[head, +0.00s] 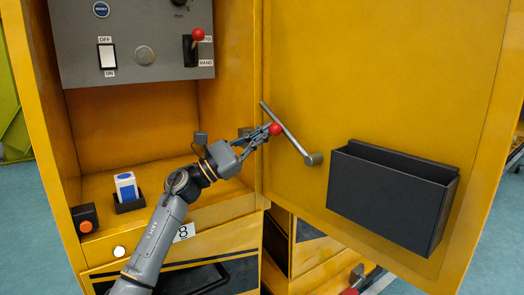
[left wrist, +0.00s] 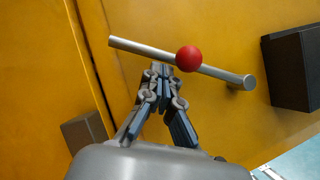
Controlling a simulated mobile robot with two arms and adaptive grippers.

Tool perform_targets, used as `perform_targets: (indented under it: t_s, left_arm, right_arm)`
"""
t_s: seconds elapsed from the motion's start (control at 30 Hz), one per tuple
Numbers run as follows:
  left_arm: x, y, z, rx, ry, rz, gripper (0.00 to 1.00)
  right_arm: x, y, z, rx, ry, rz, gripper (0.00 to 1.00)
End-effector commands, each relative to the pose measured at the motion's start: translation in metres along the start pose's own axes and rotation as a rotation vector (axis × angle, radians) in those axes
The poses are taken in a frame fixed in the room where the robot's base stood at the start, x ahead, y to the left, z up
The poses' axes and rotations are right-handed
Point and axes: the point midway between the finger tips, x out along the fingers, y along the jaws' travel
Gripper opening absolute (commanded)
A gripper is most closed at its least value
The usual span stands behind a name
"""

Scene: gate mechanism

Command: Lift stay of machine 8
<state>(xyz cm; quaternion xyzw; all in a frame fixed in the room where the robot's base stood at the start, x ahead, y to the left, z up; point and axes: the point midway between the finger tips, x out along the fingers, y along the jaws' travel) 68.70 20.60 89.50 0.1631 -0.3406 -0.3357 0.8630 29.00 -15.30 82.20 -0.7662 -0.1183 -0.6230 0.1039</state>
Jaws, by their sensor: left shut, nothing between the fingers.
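The stay of machine 8 is a grey metal rod (head: 290,136) with a red ball (head: 276,129) on it, on the inside of the open yellow door. It slants from upper left to a round pivot end (head: 313,159) at lower right. In the left wrist view the rod (left wrist: 140,48) and the red ball (left wrist: 188,59) lie just beyond my fingertips. My left gripper (head: 265,132) is shut and empty, its tips close to the ball and rod; I cannot tell whether they touch. It also shows in the left wrist view (left wrist: 162,70). My right gripper is out of view.
A black bin (head: 390,200) is fixed on the door, right of the stay. The cabinet holds a grey switch panel (head: 135,40), a blue-and-white block (head: 126,186) in a black holder and an orange button (head: 86,226). The number 8 label (head: 183,232) is below.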

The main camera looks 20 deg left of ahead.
Motion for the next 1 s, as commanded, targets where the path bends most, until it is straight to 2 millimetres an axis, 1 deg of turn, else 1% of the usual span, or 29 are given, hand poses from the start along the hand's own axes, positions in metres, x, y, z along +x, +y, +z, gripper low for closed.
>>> perform_targets:
  t_s: [0.03, 0.13, 0.4, 0.77, 1.0]
  left_arm:
    - [0.001, 0.001, 0.002, 0.025, 0.001, -0.014, 0.0]
    - [0.005, 0.002, 0.007, 0.065, 0.001, -0.041, 0.0]
    - [0.01, 0.004, 0.015, 0.123, 0.002, -0.081, 0.0]
    - [0.011, 0.004, 0.016, 0.132, 0.002, -0.088, 0.0]
    - [0.009, 0.004, 0.016, 0.132, 0.002, -0.087, 0.0]
  right_arm:
    - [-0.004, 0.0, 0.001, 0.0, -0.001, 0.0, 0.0]
    - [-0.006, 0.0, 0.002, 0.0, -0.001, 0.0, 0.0]
    - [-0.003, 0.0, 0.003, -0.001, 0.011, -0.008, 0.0]
    - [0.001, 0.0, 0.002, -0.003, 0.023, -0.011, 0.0]
    - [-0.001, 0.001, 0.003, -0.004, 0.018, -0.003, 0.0]
